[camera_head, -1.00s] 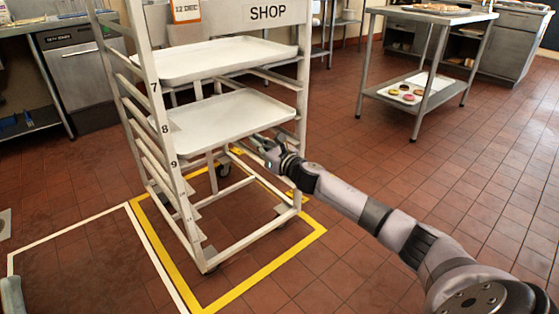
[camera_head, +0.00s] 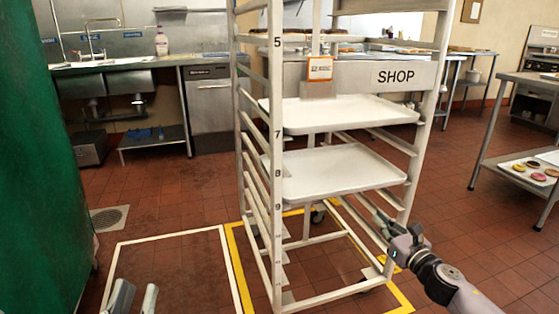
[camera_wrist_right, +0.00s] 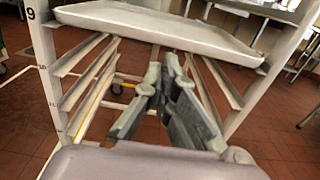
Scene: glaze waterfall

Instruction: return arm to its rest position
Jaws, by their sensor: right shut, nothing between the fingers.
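My right gripper (camera_head: 378,218) is shut and empty. In the head view it is beside the lower part of the rack's right front post, below the lower white tray (camera_head: 335,172). In the right wrist view its fingers (camera_wrist_right: 160,75) point toward the rack's open lower bay, under a white tray (camera_wrist_right: 165,22). I cannot tell whether it touches the rack. My left gripper (camera_head: 136,296) shows only its fingertips at the bottom edge of the head view, spread apart with nothing seen between them.
The white rack (camera_head: 276,130) marked SHOP stands inside a yellow floor outline (camera_head: 237,275). An upper white tray (camera_head: 340,114) sits above the lower one. A green panel (camera_head: 40,170) is at left. A steel table (camera_head: 525,90) stands at right. The white-outlined floor area is clear.

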